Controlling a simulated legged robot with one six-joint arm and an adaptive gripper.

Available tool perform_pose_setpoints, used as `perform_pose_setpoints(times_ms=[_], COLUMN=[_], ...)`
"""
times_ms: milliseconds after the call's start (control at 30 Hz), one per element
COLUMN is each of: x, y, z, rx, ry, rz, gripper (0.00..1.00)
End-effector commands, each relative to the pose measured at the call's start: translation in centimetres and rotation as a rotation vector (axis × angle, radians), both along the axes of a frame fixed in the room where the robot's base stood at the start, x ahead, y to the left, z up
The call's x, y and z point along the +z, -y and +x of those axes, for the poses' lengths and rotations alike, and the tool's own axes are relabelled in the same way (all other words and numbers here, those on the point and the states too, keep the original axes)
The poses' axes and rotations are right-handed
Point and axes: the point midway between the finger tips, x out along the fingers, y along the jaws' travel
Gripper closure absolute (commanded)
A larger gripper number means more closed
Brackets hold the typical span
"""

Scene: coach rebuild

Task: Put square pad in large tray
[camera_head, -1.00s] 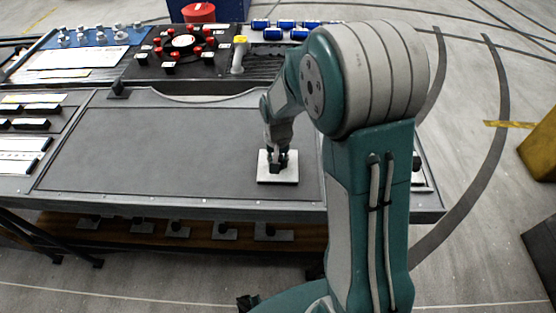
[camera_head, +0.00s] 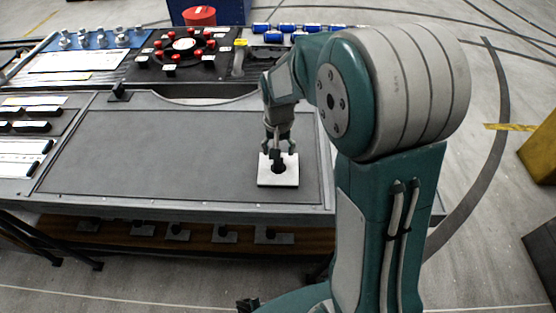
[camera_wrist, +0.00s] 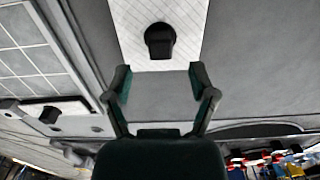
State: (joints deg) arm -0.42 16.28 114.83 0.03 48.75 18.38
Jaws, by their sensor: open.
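The square pad (camera_head: 290,179) is a white plate with a black knob, lying flat on the large grey tray (camera_head: 150,150), near its front right part. The pad also shows at the top of the wrist view (camera_wrist: 187,55), with its black knob in plain sight. My gripper (camera_head: 278,153) is open and empty, just above and behind the knob in the head view. In the wrist view my gripper's two fingers (camera_wrist: 160,80) are spread apart, with the knob beyond their tips and clear of them.
A black plate with red knobs (camera_head: 183,45) and blue cylinders (camera_head: 285,27) stand at the back. Dark-handled pieces (camera_head: 28,126) lie on the left. Several knobbed plates (camera_head: 225,234) sit on the shelf below. Most of the grey surface left of the pad is bare.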

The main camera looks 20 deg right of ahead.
Motion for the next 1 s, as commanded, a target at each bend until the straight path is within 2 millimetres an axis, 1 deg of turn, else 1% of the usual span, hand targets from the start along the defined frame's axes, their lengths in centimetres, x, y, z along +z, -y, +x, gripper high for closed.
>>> perform_pose_setpoints(times_ms=[33,200,300,433,533,667,800,1000], x=[1.2,4.2,5.3,6.1,7.3,10.0,12.6,15.0], y=[0.0,0.0,0.0,0.0,0.0,0.1,0.2,0.2], z=[0.1,0.0,0.0,-0.1,-1.1,-3.7,-7.1,-12.4], rx=[0.000,0.000,0.000,0.002,0.017,0.057,0.109,0.185], ry=[0.004,0.002,0.000,0.004,0.029,0.096,0.179,0.298], rz=[0.000,0.000,0.000,0.000,0.000,-0.002,-0.009,-0.028], gripper=[0.27,0.27,0.27,0.27,0.27,0.27,0.27,0.27])
